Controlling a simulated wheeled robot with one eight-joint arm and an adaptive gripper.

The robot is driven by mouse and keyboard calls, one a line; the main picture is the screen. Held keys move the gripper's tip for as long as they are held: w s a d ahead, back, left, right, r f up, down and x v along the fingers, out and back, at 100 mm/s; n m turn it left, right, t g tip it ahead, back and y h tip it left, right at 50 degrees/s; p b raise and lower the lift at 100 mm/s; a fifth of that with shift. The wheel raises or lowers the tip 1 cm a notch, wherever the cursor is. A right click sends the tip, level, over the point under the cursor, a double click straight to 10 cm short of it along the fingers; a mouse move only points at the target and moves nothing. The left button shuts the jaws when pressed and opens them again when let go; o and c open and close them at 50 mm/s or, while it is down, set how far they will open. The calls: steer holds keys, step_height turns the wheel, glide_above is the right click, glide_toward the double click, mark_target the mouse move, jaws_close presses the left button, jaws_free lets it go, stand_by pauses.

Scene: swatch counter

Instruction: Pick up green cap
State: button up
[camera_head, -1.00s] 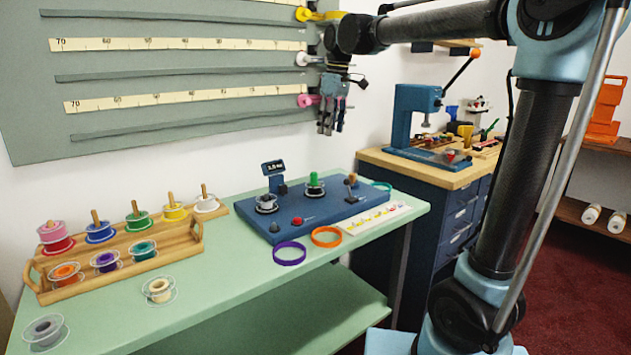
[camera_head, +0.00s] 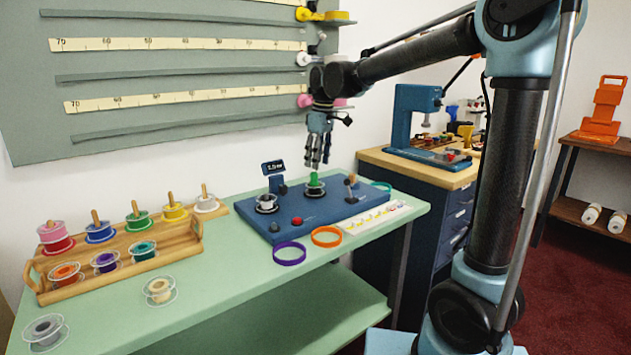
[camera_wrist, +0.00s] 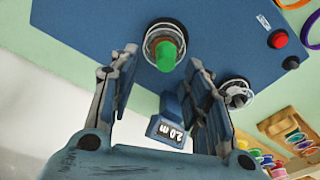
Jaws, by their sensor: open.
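The green cap (camera_head: 314,179) stands upright on a spool hub on the blue machine base (camera_head: 335,207) in the head view. In the wrist view the green cap (camera_wrist: 167,54) shows beyond the fingertips, roughly midway between them, with a clear ring around its foot. My gripper (camera_head: 316,163) is open and empty, pointing down just above the cap. Its fingers (camera_wrist: 160,72) are spread on either side in the wrist view. I see no contact with the cap.
A small display (camera_head: 274,169) and a dark spool (camera_head: 266,203) stand left of the cap. A red knob (camera_head: 297,221) and a lever (camera_head: 351,188) are also close. Purple (camera_head: 289,253) and orange (camera_head: 326,237) rings lie in front. A wooden spool rack (camera_head: 120,266) stands left.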

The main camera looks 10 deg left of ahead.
mark_target(314, 173)
steer(key=shift+s+a+f, duration=0.1)
steer(key=shift+a+f, duration=0.1)
steer(key=shift+f, duration=0.75)
steer(key=shift+s+a+f, duration=0.1)
steer(key=shift+a+f, duration=0.05)
steer(key=shift+f, duration=0.75)
steer(key=shift+s+a+f, duration=0.1)
steer(key=shift+a+f, duration=0.1)
steer(key=shift+f, duration=0.75)
steer(key=c, duration=0.8)
steer(key=shift+c, duration=0.2)
